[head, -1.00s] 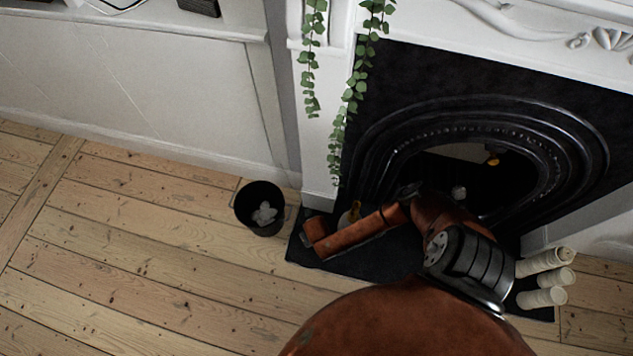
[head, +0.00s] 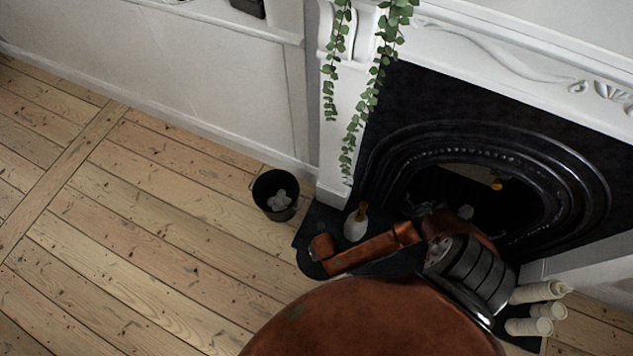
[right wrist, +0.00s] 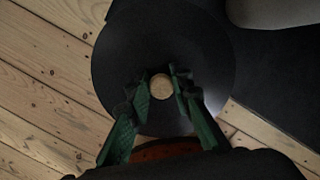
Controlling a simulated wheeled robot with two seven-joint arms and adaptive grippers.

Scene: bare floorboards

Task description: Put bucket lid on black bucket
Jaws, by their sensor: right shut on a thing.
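The black bucket (head: 291,212) stands upright on the floorboards beside the hearth in the head view, with its mouth uncovered and crumpled white pieces (head: 279,200) inside. The bucket lid (right wrist: 115,65) is a flat black disc with a round, light wooden knob (right wrist: 161,87), seen from above in the right wrist view. My right gripper (right wrist: 161,90) is shut on the knob, with a green-padded finger on each side. The lid is over floorboards and the dark hearth edge; its height cannot be told. Neither the lid nor my right gripper shows in the head view. My left gripper is not in view.
A white bottle-like object with a gold top (head: 355,224) stands on the black hearth slab (head: 310,232) near the bucket. A black fireplace (head: 400,110) is behind it, with cream candles (head: 530,326) to the right. Bare floorboards (head: 140,230) lie open left of the bucket.

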